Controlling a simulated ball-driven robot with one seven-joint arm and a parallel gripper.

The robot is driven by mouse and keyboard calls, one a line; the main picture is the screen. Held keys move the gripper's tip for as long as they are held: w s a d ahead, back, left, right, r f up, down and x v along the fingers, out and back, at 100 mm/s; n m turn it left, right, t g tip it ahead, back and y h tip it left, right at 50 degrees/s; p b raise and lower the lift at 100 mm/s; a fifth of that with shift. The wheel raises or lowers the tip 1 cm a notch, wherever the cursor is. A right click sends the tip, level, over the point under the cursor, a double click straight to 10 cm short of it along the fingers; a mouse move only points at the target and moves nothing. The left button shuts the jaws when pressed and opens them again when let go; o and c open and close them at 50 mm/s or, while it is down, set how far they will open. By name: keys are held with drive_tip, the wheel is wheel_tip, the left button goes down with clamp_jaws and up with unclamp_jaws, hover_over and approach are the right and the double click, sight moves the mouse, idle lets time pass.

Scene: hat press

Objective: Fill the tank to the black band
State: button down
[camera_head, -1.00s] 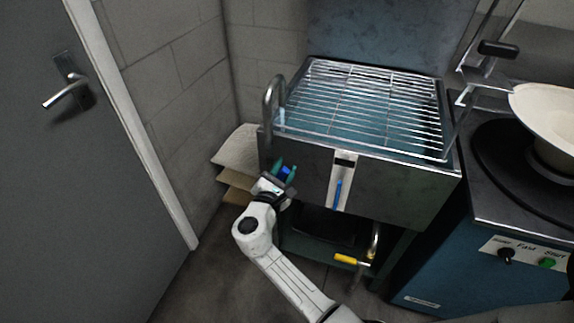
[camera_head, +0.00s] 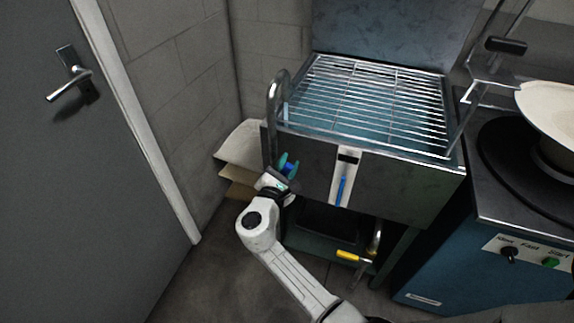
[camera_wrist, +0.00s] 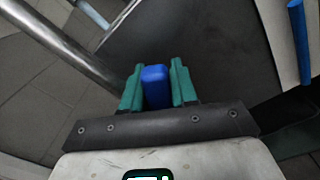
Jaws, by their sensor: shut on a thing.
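The steel tank (camera_head: 398,180) has a sight gauge (camera_head: 346,170) on its front. A blue column (camera_head: 342,190) stands in the gauge, its top below the black band (camera_head: 348,158). A curved metal fill pipe (camera_head: 273,105) rises at the tank's left corner and bends over the rim. My gripper (camera_head: 288,166) is at the front left of the tank, beside the pipe. In the wrist view, its green fingers (camera_wrist: 158,75) are shut on a blue handle (camera_wrist: 155,88). The handle's joint to the pipe is hidden.
A wire rack (camera_head: 375,95) covers the tank top. A yellow handle (camera_head: 348,256) and bent pipe sit under the tank. A blue machine (camera_head: 450,262) stands on the right, a grey door (camera_head: 70,180) on the left. Cardboard (camera_head: 238,172) lies by the wall.

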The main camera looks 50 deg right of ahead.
drive_tip(key=shift+s+d+f+m+b, duration=0.15)
drive_tip(key=shift+s+f+m+b, duration=0.3)
drive_tip(key=shift+m+b, duration=0.4)
drive_tip(key=shift+s+d+f+m+b, duration=0.15)
drive_tip(key=shift+s+f+m+b, duration=0.3)
drive_tip(key=shift+b, duration=0.55)
drive_tip(key=m+b, duration=0.1)
drive_tip(key=s+f+m+b, duration=0.1)
drive_tip(key=b, duration=0.1)
drive_tip(key=f+m+b, duration=0.1)
drive_tip(key=m+b, duration=0.1)
drive_tip(key=shift+s+d+f, duration=0.1)
drive_tip(key=shift+s+d, duration=0.1)
drive_tip(key=shift+d, duration=0.05)
drive_tip(key=c, duration=1.3)
unclamp_jaws()
drive_tip(key=shift+o, duration=0.3)
drive_tip(key=shift+a, duration=0.1)
drive_tip(key=v, duration=1)
drive_tip(key=shift+s+a+p, duration=0.2)
drive_tip(key=shift+a+p, duration=0.1)
drive_tip(key=shift+p, duration=0.15)
